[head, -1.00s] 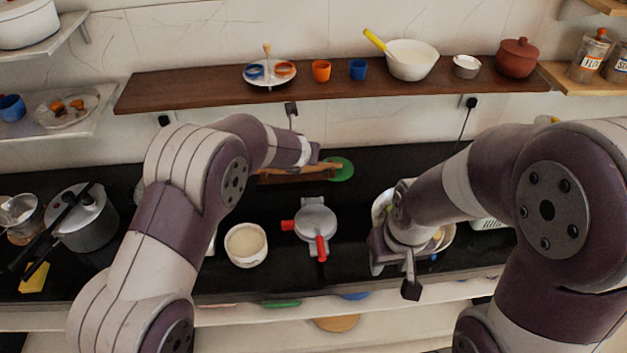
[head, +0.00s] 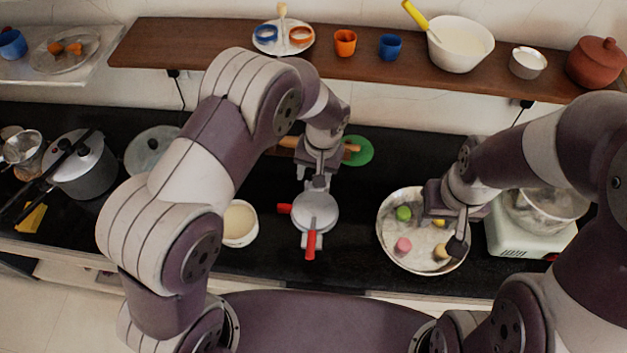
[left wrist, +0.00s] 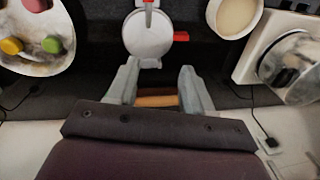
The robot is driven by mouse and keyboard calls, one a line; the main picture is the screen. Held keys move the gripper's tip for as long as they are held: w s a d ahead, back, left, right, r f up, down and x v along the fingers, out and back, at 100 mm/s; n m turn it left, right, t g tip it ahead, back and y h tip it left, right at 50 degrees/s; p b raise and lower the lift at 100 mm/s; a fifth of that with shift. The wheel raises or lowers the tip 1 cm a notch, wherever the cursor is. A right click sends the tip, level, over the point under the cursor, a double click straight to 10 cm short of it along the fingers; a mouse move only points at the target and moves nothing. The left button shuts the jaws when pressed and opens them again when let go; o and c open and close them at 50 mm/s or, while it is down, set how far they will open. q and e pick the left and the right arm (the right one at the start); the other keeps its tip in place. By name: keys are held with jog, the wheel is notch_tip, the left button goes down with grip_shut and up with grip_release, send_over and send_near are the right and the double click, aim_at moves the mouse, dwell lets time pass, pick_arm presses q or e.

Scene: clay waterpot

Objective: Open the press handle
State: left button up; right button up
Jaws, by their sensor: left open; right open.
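The press (head: 316,211) is a round, light grey plate on the dark counter, and its lid appears to lie flat. One red handle (head: 310,245) points toward the front edge, and another red grip (head: 284,209) sticks out on the left. The press also shows in the left wrist view (left wrist: 148,40), just beyond the fingers. My left gripper (head: 316,183) is open and empty at the back edge of the press; its fingers also show in the left wrist view (left wrist: 157,86). My right gripper (head: 445,228) is open above the large bowl, right of the press.
A white tub (head: 239,222) stands close left of the press. The large bowl (head: 388,242) with coloured balls is to the right. A green disc (head: 358,151) and a wooden rolling pin lie behind. A pressure cooker (head: 83,170) stands far left.

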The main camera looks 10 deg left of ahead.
pick_arm(q)
notch_tip(320, 180, down, 7)
jog(key=p, duration=0.1)
jog(key=shift+w+a+p, duration=0.3)
jog(key=shift+w+p, duration=0.05)
jog(key=shift+p, duration=0.05)
jog(key=shift+d+f, duration=0.1)
jog(key=shift+d, duration=0.1)
jog(key=shift+c, duration=0.4)
jog(key=shift+w+d, duration=0.1)
jog(key=shift+w, duration=0.1)
grip_shut()
pick_arm(e)
jog(key=shift+w+d+r, duration=0.15)
jog(key=shift+w+r, duration=0.1)
jog(key=shift+r, duration=0.3)
jog(key=shift+w+d+r, duration=0.1)
jog(key=shift+w+r, duration=0.15)
jog(key=shift+r, duration=0.3)
pick_arm(q)
jog(key=shift+s+a, duration=0.1)
jog(key=shift+a, duration=0.1)
pick_arm(e)
jog(key=shift+s, duration=0.1)
pick_arm(q)
jog(key=shift+d, duration=0.15)
pick_arm(e)
jog(key=shift+d, duration=0.1)
